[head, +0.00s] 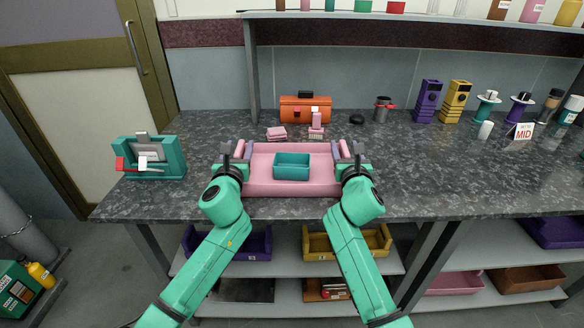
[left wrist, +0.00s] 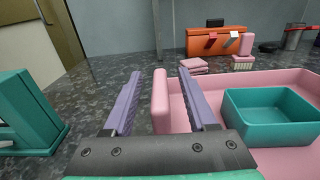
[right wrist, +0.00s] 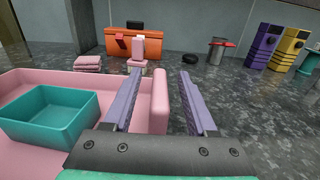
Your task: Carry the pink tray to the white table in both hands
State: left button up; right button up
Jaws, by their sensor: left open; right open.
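The pink tray (head: 262,184) lies on the dark speckled counter (head: 420,185) with a teal box (head: 292,170) standing in it. My left gripper (head: 236,150) is open at the tray's left end. In the left wrist view its purple fingers (left wrist: 164,98) stand either side of the tray's raised pink end piece (left wrist: 160,102). My right gripper (head: 350,152) is open at the right end. In the right wrist view its fingers (right wrist: 162,98) likewise straddle the other pink end piece (right wrist: 160,105). Whether any finger touches is unclear. No white table is recognisable.
A teal device with a red lever (head: 160,160) stands left on the counter. Purple (head: 428,100) and yellow (head: 456,100) units stand back right. The counter right of the tray is clear.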

pick_arm(q)
grip_shut()
pick_arm(e)
grip_shut()
dwell(1.2)
